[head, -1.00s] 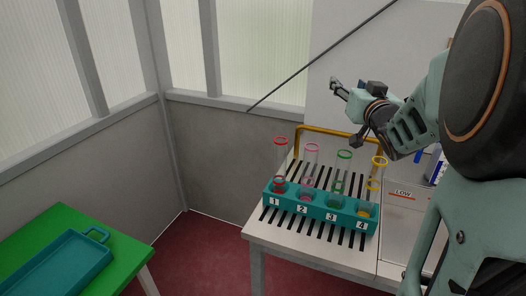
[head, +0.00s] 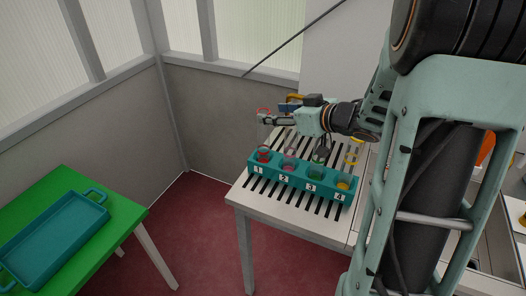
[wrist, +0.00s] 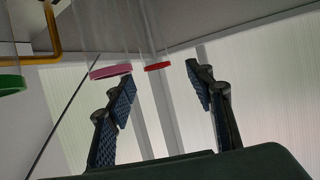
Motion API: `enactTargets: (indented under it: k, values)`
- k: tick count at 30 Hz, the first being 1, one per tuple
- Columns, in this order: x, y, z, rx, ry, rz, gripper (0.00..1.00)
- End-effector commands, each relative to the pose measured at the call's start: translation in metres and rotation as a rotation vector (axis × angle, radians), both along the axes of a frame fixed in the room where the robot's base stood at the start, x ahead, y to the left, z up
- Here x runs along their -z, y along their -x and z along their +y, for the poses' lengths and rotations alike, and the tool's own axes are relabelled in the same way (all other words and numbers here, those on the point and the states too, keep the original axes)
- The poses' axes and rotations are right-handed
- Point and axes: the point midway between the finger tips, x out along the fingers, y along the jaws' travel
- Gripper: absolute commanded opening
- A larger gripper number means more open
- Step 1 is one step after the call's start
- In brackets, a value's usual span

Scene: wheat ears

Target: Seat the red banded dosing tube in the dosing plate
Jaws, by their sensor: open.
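A clear tube with a red rim (head: 264,110) stands upright in place 1 of the teal numbered rack (head: 276,177), with red in its lower part. My gripper (head: 268,119) is open at the height of the upper part of this tube, pointing left. In the wrist view the red rim (wrist: 158,66) shows in the gap between my two fingertips (wrist: 160,80); whether the fingers touch the tube I cannot tell. My gripper and forearm hide much of the pink, green and yellow tubes in the head view. I cannot pick out a separate dosing plate.
The pink-rimmed tube (wrist: 110,71) is close to my left finger in the wrist view, and the green-rimmed one (wrist: 10,84) is farther left. The rack stands on a slotted white table (head: 240,200). A green table (head: 125,215) with a teal tray (head: 100,212) stands at left.

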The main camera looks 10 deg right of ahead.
Motion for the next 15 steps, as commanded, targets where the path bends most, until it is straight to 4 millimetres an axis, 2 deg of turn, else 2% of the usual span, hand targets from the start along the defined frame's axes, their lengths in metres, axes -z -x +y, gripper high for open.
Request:
enactTargets:
  k: [8, 15]
  values:
    - [0.01, -0.018, 0.01, -0.001, 0.0, 0.0, 0.49]
    - [0.025, -0.044, 0.024, 0.0, 0.001, 0.001, 0.49]
